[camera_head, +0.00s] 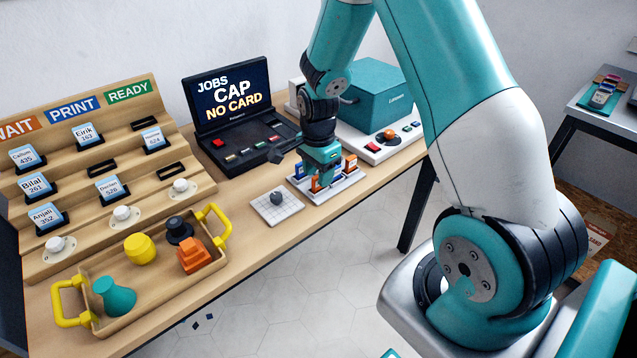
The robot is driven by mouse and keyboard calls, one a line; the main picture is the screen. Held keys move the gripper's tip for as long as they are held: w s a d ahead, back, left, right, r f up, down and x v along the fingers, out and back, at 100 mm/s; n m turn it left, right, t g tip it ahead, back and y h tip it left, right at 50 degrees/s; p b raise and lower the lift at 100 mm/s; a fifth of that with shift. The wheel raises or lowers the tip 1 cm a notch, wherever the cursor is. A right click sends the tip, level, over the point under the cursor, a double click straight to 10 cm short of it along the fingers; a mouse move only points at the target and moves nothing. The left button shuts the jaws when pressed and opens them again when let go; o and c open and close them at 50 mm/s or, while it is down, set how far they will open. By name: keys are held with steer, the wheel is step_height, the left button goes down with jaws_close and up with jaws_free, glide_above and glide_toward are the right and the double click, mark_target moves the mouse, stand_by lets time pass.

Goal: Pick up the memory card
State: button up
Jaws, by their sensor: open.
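My gripper (320,181) points down over a small white rack (345,186) near the table's front edge. Its jaws are open, and they hide part of the rack. A blue and orange piece shows right at the fingertips. I cannot tell whether it is between the jaws or touching them.
A black console (240,112) with a screen reading "JOBS CAP NO CARD" stands behind left. A teal printer (385,90) stands behind right. A white grid plate (268,211) with a small grey object lies left of the rack. A wooden tray (140,309) with yellow handles holds several printed shapes.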

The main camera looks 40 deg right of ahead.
steer(key=shift+f, duration=0.75)
jaws_close()
steer(key=shift+r, duration=0.1)
